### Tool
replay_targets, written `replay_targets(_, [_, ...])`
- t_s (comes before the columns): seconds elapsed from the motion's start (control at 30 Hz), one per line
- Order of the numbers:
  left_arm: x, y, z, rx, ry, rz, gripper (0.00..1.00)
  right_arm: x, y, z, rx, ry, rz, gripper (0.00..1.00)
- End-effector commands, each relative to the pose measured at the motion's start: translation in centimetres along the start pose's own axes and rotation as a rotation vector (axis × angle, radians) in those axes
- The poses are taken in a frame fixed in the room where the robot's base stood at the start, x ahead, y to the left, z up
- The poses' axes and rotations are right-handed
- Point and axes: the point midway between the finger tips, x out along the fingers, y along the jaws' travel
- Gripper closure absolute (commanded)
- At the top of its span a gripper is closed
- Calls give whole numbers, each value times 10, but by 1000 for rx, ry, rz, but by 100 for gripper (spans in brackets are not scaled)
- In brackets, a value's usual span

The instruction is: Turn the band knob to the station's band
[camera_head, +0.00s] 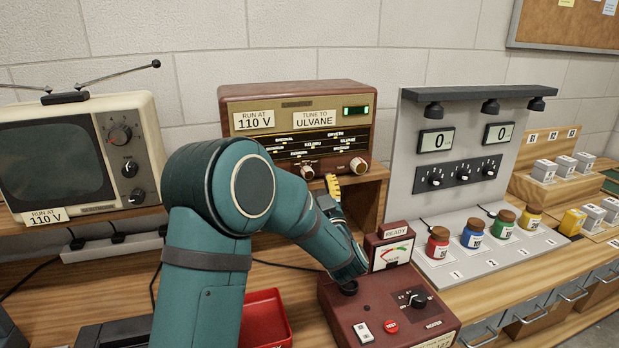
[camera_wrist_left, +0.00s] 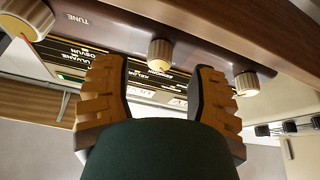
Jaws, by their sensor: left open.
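In the left wrist view, which sees the radio upside down, a middle knob (camera_wrist_left: 160,53) lies between the directions of my open left fingers (camera_wrist_left: 157,75). I cannot tell whether they touch it. The knob labelled TUNE (camera_wrist_left: 28,20) is at left. My right gripper is out of view.
A television (camera_head: 78,155) stands left of the radio. A dark red tester with a meter (camera_head: 392,254) sits below my forearm. A grey panel (camera_head: 462,150) and several coloured jars (camera_head: 472,233) are at right. A red tray (camera_head: 268,322) is at front.

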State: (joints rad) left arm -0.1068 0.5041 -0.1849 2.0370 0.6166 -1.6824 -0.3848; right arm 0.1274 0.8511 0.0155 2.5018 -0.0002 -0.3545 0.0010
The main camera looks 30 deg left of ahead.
Motion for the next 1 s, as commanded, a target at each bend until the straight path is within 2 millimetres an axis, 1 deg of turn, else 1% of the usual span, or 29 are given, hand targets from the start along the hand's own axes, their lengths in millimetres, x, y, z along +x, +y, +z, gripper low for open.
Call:
replay_targets(0.03, [8, 0, -1, -1, 2, -2, 42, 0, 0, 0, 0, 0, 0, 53])
replay_targets(0.1, [16, 0, 0, -1, 1, -1, 42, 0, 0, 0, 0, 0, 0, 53])
replay_targets(0.2, [24, 0, 0, -1, 1, -1, 42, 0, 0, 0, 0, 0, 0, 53])
replay_targets(0.33, [29, 0, 0, -1, 0, 0, 42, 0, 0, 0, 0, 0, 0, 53])
replay_targets(0.57, [30, 0, 0, 0, 0, 0, 42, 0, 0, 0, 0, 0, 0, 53])
replay_targets(0.6, [30, 0, 0, 0, 0, 0, 40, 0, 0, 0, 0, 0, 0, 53])
replay_targets(0.67, [30, 0, 0, 0, 0, 1, 61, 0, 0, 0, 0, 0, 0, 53])
replay_targets(0.7, [30, 0, 0, 0, 0, 1, 75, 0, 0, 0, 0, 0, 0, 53])
replay_targets(0.77, [30, 0, 0, -1, 0, 1, 96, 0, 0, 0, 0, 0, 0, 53])
replay_targets(0.8, [30, 0, 0, 0, 0, 0, 100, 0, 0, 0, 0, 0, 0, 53])
replay_targets(1.0, [30, 0, 0, 4, 0, 2, 100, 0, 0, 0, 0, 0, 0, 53])
